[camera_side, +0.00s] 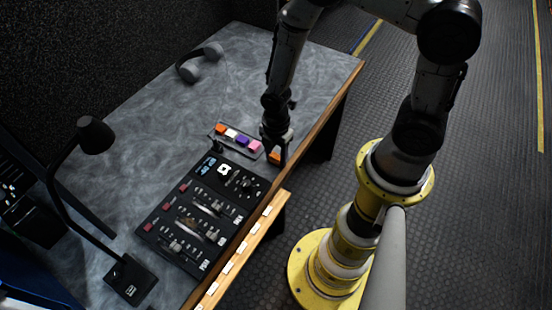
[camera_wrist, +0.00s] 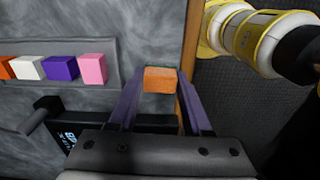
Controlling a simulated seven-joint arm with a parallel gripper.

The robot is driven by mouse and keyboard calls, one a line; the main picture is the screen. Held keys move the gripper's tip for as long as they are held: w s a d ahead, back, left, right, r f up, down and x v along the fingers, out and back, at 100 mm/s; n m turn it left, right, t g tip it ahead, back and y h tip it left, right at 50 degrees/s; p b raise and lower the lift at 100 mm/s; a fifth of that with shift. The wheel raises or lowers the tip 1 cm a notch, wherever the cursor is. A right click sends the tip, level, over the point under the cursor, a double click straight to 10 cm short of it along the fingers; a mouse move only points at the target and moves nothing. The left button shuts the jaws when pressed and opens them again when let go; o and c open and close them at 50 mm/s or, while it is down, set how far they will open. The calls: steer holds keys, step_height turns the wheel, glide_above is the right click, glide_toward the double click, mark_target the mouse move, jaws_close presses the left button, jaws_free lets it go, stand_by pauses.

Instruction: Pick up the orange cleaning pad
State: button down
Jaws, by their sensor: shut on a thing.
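An orange pad (camera_wrist: 160,79) sits between the two fingers of my gripper (camera_wrist: 158,92) in the wrist view, with a thin green edge along its far side. My gripper is shut on it, near the wooden front edge of the desk. In the side view, my gripper (camera_side: 275,148) points down just right of a dark tray, and part of the orange pad (camera_side: 275,157) shows below it. I cannot tell whether the pad touches the desk.
The tray (camera_wrist: 113,62) holds orange, white, purple and pink blocks in a row. A control panel (camera_side: 170,222) with faders lies in front of it. A black lamp (camera_side: 95,136) stands at the left and headphones (camera_side: 200,62) lie at the back. The desk's back right is clear.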

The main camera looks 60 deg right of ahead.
mark_target(276, 156)
steer(key=shift+r, duration=0.5)
step_height(276, 156, up, 2)
steer(key=shift+r, duration=0.25)
steer(key=s+r, duration=0.9)
steer(key=s, duration=0.5)
steer(key=shift+d+r, duration=0.25)
steer(key=shift+d, duration=0.2)
